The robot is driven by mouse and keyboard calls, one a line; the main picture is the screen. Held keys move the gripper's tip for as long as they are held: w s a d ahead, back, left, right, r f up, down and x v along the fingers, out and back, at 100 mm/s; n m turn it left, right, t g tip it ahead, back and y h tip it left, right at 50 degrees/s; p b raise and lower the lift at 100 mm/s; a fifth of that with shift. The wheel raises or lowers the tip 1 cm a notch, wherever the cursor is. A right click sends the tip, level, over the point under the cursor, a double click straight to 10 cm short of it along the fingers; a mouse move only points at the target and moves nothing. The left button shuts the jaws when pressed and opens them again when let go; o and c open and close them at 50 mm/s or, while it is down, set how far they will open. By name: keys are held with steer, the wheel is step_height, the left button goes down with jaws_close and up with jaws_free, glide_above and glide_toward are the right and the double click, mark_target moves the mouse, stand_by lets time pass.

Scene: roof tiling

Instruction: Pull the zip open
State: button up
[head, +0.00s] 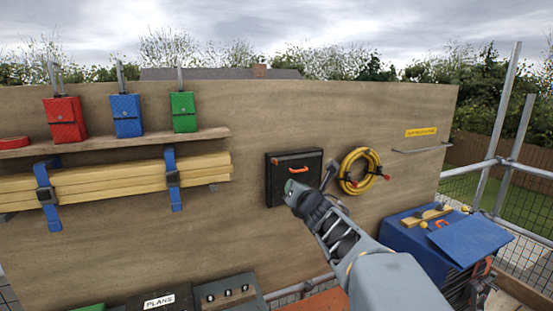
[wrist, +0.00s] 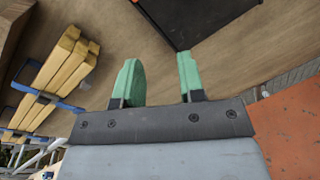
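A flat black case (head: 281,193) is fixed to the wooden board, with an orange pull or handle (head: 299,170) near its top. I cannot make out a zip line on it. My gripper (head: 291,188) appears in front of the case's lower middle in the head view and covers part of it. In the wrist view my gripper (wrist: 160,78) has its two green fingers apart, with nothing between them.
A coiled yellow hose (head: 347,170) hangs right of the case. Strapped timber (head: 110,178) and a shelf (head: 120,142) with red, blue and green pouches are at left. A blue-topped box (head: 405,236) stands at right. An orange surface (wrist: 285,125) lies at right in the wrist view.

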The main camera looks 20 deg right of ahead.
mark_target(277, 163)
steer(key=w+r+n+p, duration=0.1)
steer(key=w+n, duration=0.1)
steer(key=w, duration=0.2)
steer(key=w+r+n+y+p, duration=0.1)
steer(key=w+n+p, duration=0.1)
steer(key=w, duration=0.3)
steer(key=w+r+n+t+y+p, duration=0.1)
steer(key=w+n, duration=0.2)
steer(key=w, duration=0.1)
steer(key=shift+w+d+p, duration=0.1)
steer(key=shift+w+p, duration=0.15)
steer(key=shift+p, duration=0.1)
steer(key=shift+w+f, duration=0.15)
steer(key=shift+w, duration=0.7)
jaws_close()
